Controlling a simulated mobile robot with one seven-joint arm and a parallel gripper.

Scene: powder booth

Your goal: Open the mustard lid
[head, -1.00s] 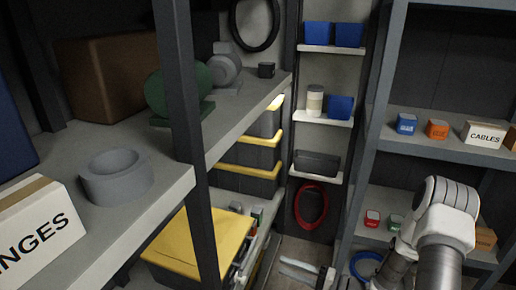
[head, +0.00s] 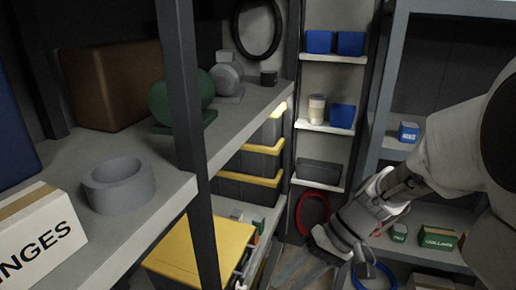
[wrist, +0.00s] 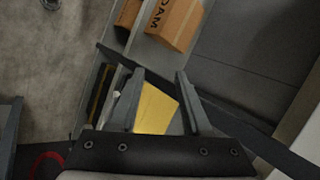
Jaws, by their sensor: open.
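The mustard lid (head: 205,250) is a flat yellow panel on the lower shelf at the left in the head view. It appears to lie shut over its box, whose body is mostly hidden; a dark shelf post crosses in front of it. My gripper (head: 303,270) is to the right of the lid, apart from it, with its fingers spread and empty. In the wrist view my gripper (wrist: 160,80) has its two fingers apart, and a yellow panel (wrist: 157,108), likely the lid, shows beyond and between them.
Small items (head: 258,222) stand beside the lid. Yellow-rimmed dark bins (head: 245,180) are behind it. The upper shelf (head: 140,205) overhangs at left, holding a grey ring (head: 118,187). A red ring (head: 312,212) hangs at the back. A cardboard box (wrist: 175,22) shows in the wrist view.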

